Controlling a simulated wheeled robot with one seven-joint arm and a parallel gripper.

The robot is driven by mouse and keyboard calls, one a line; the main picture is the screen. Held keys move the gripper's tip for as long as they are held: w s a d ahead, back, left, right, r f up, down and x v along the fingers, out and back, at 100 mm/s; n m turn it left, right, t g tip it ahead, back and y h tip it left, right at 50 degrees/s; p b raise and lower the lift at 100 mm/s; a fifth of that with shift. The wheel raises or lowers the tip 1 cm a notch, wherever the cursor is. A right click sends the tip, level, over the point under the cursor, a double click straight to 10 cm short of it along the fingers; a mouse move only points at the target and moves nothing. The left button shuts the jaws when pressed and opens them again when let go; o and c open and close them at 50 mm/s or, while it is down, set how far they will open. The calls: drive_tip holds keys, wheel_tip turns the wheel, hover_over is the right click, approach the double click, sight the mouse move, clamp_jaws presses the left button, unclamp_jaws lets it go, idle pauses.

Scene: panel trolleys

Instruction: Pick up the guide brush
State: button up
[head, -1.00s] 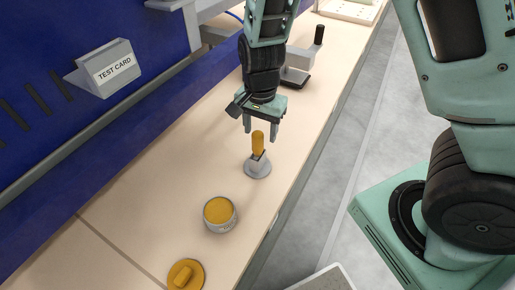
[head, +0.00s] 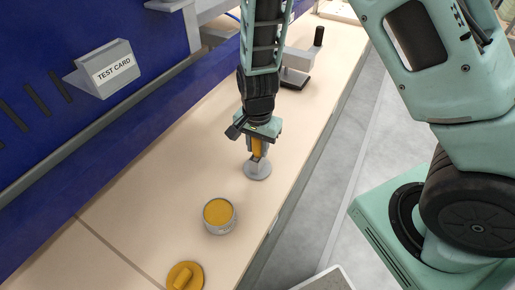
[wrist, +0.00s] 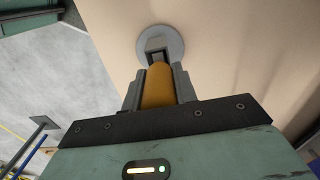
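The guide brush (head: 257,147) has an orange handle and stands upright in a round grey holder (head: 257,170) on the bench. My gripper (head: 257,150) is above the holder with its fingers around the handle. In the wrist view the orange handle (wrist: 159,84) lies between my two grey fingers, which press close on both sides. The lower end of the brush meets the grey holder disc (wrist: 161,43), which still rests on the bench. The brush's bristles are not visible.
An open tin with orange contents (head: 219,214) and a round orange lid with a knob (head: 185,276) stand nearer on the bench (head: 150,195). A grey device with a black post (head: 298,66) is behind my gripper. A test card holder (head: 108,70) is on the blue panel at left.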

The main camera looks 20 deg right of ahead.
wheel_tip(320, 180, up, 10)
drive_tip(key=shift+r+p, duration=0.1)
drive_tip(key=shift+p, duration=0.5)
idle(0.7)
